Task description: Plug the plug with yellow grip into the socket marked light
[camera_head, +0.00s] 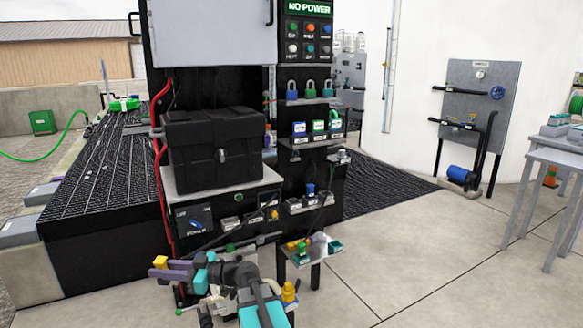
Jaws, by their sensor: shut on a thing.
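My gripper (176,270), with purple fingers, is low at the front left. It is shut on a small yellow piece (160,262) at its fingertips, which looks like the yellow grip of the plug. The plug's prongs and cord cannot be made out. A row of sockets (232,223) with small labels sits on the front of the black cabinet, up and to the right of my gripper. The labels are too small to read, so I cannot tell which is marked light. The held piece is apart from the sockets.
A small shelf (328,259) with several coloured pieces stands right of my arm. A black case (215,145) rests on a grey shelf above the sockets. A red hose (160,185) runs down the cabinet's left side.

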